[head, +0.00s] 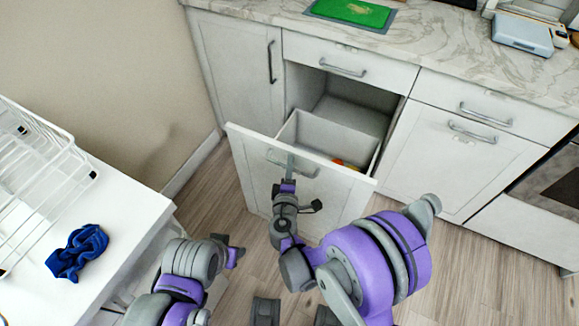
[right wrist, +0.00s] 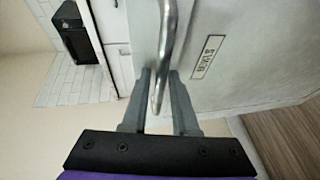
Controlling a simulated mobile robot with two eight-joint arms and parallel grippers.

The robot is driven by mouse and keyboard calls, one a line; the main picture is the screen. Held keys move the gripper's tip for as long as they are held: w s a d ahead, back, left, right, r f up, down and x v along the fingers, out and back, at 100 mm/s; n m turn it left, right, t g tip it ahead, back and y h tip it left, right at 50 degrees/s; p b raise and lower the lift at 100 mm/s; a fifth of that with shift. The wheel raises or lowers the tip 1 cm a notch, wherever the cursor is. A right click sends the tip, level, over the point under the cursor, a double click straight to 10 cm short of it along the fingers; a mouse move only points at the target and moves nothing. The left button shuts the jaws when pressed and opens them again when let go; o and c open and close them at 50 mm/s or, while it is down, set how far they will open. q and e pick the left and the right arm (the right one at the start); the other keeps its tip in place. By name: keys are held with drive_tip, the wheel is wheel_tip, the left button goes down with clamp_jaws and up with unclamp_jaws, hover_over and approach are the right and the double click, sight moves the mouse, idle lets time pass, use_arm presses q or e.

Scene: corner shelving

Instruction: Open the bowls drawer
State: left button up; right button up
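The bowls drawer (head: 330,192) in the lower white cabinet stands pulled well out, and its inside shows in the head view. Something small, orange and red, lies in it near the front. Its label, turned sideways, shows in the right wrist view (right wrist: 208,57). My right gripper (head: 290,166) is at the drawer's front. In the right wrist view its fingers (right wrist: 160,88) stand on both sides of the metal bar handle (right wrist: 166,40) and appear closed on it. My left arm is at the lower left of the head view, apart from the drawer; its fingers are not clear.
A white table (head: 115,205) with a wire rack (head: 40,165) and a blue cloth (head: 77,252) stands at the left. Closed cabinets flank the drawer. The marble counter (head: 430,45) above holds a green board (head: 352,12) and a scale-like device (head: 522,35). Wood floor is free at the right.

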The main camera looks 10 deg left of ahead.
use_arm(q)
drive_tip(key=shift+r, duration=0.15)
use_arm(e)
drive_tip(key=s+d+r, duration=0.1)
drive_tip(key=s+r, duration=0.1)
drive_tip(key=s, duration=0.8)
drive_tip(key=shift+s, duration=0.3)
drive_tip(key=d+r+m+g+h, duration=0.1)
drive_tip(key=d+m+g+h, duration=0.6)
drive_tip(key=d, duration=1.1)
drive_tip(key=s+d+r+m+g+y, duration=0.1)
drive_tip(key=s+d+m+g+y, duration=0.2)
drive_tip(key=s+m, duration=0.45)
drive_tip(key=s+d+r+m+g+y, duration=0.1)
drive_tip(key=s+d+m+y, duration=0.25)
drive_tip(key=s, duration=0.65)
use_arm(q)
wheel_tip(320, 180, up, 18)
drive_tip(key=w+p, duration=0.2)
drive_tip(key=p, duration=1.4)
drive_tip(key=shift+t, duration=0.4)
use_arm(e)
wheel_tip(320, 180, up, 18)
drive_tip(key=w, duration=0.2)
drive_tip(key=shift+f+h, duration=0.15)
drive_tip(key=shift+h, duration=0.3)
